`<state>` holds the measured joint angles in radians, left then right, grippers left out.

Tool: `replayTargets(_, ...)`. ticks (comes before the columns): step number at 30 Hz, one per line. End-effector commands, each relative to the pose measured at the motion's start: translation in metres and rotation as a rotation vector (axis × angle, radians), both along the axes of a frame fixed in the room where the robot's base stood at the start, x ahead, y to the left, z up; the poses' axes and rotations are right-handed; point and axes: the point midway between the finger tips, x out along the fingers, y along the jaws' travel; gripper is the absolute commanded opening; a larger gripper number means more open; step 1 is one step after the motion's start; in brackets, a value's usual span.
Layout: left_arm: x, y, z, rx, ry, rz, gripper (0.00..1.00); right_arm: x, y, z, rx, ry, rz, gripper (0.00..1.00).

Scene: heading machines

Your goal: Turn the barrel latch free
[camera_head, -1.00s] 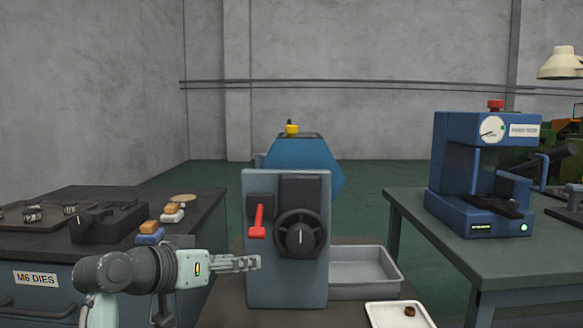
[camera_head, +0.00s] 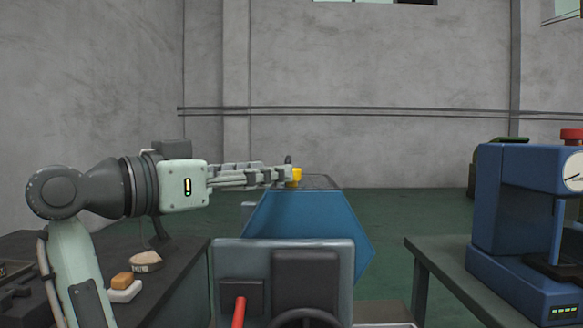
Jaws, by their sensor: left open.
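The blue machine (camera_head: 308,225) stands in the middle, with a small yellow part (camera_head: 297,175) and a dark pin on its top left. The grey front panel (camera_head: 340,270) carries a red lever (camera_head: 239,312) and a black round knob (camera_head: 305,318), both cut off by the lower edge. No part is labelled as the barrel latch. My left gripper (camera_head: 280,174) is open, comes in level from the left, and its fingertips are at the yellow part. I cannot tell whether they touch it or stand in front of it. My right gripper is out of view.
A dark bench at left holds an orange and white block (camera_head: 123,286) and a small round dish (camera_head: 146,261). At right, a blue tester (camera_head: 515,220) stands on a grey table (camera_head: 445,262). Green floor lies open behind the machine.

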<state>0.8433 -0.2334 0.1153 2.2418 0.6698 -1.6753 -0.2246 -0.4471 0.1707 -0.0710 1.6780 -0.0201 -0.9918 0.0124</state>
Motion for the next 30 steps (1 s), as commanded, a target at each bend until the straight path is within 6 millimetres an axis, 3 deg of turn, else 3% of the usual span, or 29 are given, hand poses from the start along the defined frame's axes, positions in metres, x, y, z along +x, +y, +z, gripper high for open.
replayTargets(3,0.015,-0.016,0.0,-0.001,0.006,-0.004,0.46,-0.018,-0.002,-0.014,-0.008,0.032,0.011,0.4)
replayTargets(10,0.037,-0.038,0.0,0.0,0.004,-0.002,0.46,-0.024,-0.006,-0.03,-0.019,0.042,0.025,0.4)
replayTargets(22,0.044,-0.044,-0.001,0.001,0.002,0.001,0.46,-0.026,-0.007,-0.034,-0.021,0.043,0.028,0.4)
replayTargets(30,0.044,-0.044,-0.001,0.001,0.003,0.001,0.12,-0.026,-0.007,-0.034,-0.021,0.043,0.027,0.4)
